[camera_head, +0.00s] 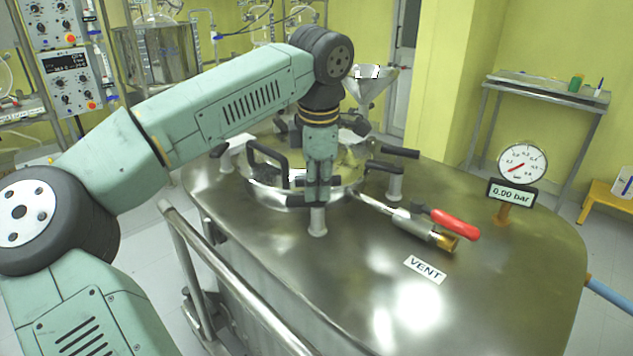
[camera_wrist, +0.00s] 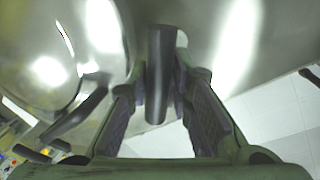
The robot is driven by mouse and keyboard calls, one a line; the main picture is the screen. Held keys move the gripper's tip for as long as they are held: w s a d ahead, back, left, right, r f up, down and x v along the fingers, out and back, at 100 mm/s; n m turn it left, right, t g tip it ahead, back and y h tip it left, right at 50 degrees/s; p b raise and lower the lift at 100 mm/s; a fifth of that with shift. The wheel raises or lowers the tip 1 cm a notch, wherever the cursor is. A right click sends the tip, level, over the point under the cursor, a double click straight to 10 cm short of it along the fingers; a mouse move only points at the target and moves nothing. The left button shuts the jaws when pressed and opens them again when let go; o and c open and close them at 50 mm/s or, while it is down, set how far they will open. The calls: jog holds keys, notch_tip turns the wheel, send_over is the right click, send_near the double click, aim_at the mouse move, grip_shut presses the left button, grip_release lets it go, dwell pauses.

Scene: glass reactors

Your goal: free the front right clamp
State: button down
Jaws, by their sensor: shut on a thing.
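The round lid (camera_head: 275,193) with its metal rim sits on top of the steel vessel (camera_head: 480,300). My gripper (camera_head: 317,188) points down at the lid's near edge, shut on the dark handle of the near clamp. That clamp's pale post (camera_head: 317,222) shows just below the fingers; the fingers hide most of the handle. In the wrist view the dark clamp handle (camera_wrist: 157,85) stands between the two fingers of my gripper (camera_wrist: 164,95). Another clamp (camera_head: 394,185) with a black handle stands right of the lid, and one (camera_head: 232,152) stands to its left.
A vent valve (camera_head: 420,228) with a red lever (camera_head: 456,224) lies right of my gripper, by the VENT label (camera_head: 425,269). The pressure gauge (camera_head: 522,165) stands farther right; its display reads 0.00 bar. A black lid handle (camera_head: 268,158) is close left. A metal rail (camera_head: 225,275) runs in front.

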dwell(0.4)
jog(key=c, duration=1.5)
grip_release()
jog(key=shift+o, duration=0.2)
notch_tip(320, 180, up, 12)
jog(key=s, duration=0.2)
jog(key=shift+s+d, duration=0.15)
jog(key=shift+s, duration=0.05)
jog(key=shift+f, duration=0.1)
